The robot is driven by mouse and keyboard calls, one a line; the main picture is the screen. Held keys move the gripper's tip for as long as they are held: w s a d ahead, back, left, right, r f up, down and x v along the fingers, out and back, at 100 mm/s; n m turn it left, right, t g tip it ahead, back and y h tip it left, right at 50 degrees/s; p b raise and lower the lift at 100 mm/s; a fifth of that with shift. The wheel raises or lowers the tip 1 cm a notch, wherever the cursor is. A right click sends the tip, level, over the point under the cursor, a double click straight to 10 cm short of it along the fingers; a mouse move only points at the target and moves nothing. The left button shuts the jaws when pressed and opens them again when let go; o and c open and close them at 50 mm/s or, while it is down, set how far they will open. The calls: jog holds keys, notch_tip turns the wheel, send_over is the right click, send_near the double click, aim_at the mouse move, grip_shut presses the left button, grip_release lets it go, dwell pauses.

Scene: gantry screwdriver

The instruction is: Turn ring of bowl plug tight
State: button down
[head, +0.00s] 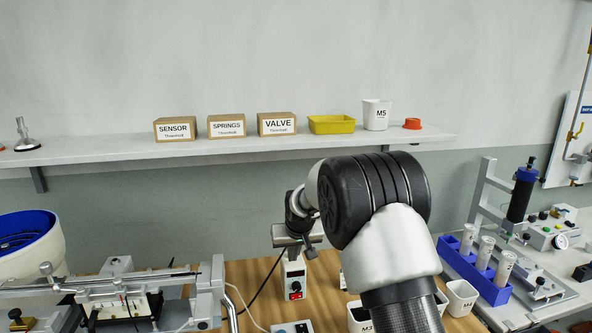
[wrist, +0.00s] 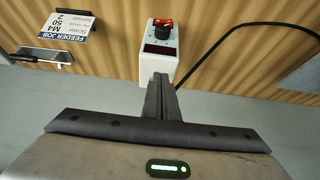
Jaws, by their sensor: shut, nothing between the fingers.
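A small white controller box (head: 294,279) stands on the wooden bench top in the head view, with a red-marked front and a cable beside it. In the wrist view the same box (wrist: 160,62) shows a dark display, a black knob (wrist: 161,32) and a red part. My gripper (wrist: 160,79) is shut and empty, its fingertips overlapping the near end of the box; I cannot tell whether they touch it. In the head view my gripper (head: 293,242) is above and behind the box, partly hidden by my arm. I cannot make out the plug or its ring.
A blue-lined feeder bowl (head: 27,235) and a metal rail are at the left. White bins (head: 461,297) and a blue tube rack (head: 474,270) stand right. A black cable (wrist: 240,32) runs beside the box. A shelf (head: 230,146) spans the wall.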

notch_tip(320, 180, up, 6)
jog(key=p, duration=0.3)
dwell(0.3)
